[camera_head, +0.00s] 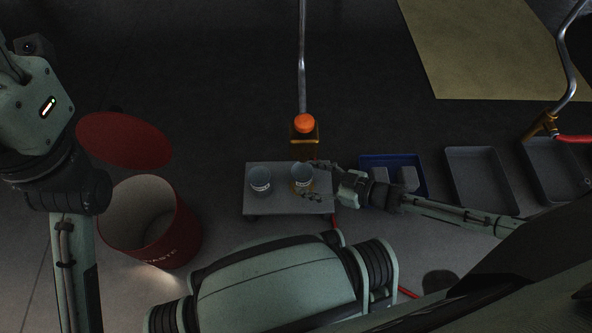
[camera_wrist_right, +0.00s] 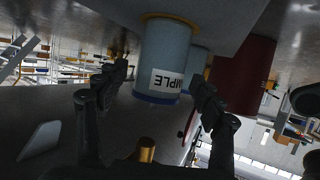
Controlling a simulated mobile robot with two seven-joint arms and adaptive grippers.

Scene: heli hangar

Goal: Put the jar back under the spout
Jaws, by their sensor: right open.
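Two grey-blue jars with white labels stand on a small grey stand (camera_head: 287,206). The right jar (camera_head: 302,172) stands on a yellow ring just in front of the spout fitting, which has an orange knob (camera_head: 304,123) and a brass body (camera_head: 304,140). The left jar (camera_head: 260,178) stands apart from it. My right gripper (camera_head: 314,181) is open, its fingers reaching around the right jar from the right. In the right wrist view, which is upside down, the labelled jar (camera_wrist_right: 166,58) appears between the open fingers (camera_wrist_right: 162,80); contact cannot be told. My left gripper is out of view.
A red bin (camera_head: 178,243) stands open at the left, with its red lid (camera_head: 124,140) behind it. A blue tray (camera_head: 394,160) and grey trays (camera_head: 480,178) lie to the right of the stand. A pipe rises behind the knob.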

